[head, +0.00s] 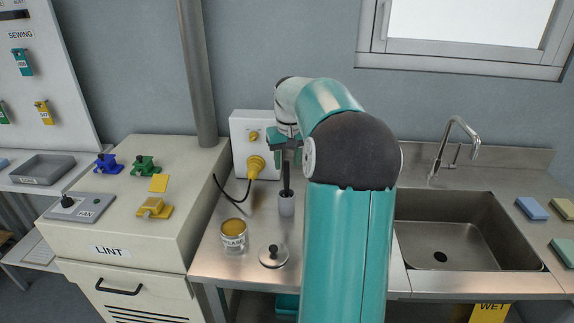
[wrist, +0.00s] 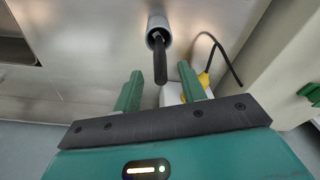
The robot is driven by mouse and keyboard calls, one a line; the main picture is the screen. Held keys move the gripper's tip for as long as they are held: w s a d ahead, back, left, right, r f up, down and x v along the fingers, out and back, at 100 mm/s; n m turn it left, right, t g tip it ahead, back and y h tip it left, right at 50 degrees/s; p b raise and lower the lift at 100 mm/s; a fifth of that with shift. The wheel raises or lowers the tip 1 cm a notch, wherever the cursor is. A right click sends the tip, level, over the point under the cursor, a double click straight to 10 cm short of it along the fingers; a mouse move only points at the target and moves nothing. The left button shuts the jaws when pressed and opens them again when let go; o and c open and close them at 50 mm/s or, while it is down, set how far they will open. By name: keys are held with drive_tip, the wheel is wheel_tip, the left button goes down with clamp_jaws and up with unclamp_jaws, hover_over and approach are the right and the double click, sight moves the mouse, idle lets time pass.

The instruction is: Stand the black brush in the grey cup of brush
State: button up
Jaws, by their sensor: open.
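The black brush (head: 286,178) stands upright in the small grey cup (head: 286,206) on the steel counter. In the wrist view the dark handle (wrist: 160,66) rises out of the round cup (wrist: 158,22) towards my gripper. My gripper (head: 286,160) is above the cup, pointing down, with the top of the handle just below or between its fingers. In the wrist view my gripper (wrist: 160,76) has its two green fingers apart, one on each side of the handle, with gaps showing. The brush's lower end is hidden inside the cup.
A black cable runs from a yellow plug (head: 255,166) on the white box behind. The sink (head: 465,235) is to the right, the LINT cabinet (head: 130,215) left.

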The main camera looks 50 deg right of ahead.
wheel_tip(320, 180, up, 12)
drive_tip(key=s, duration=0.1)
drive_tip(key=shift+a+f, duration=0.2)
drive_tip(key=shift+a, duration=0.15)
drive_tip(key=shift+s, duration=0.15)
idle(0.7)
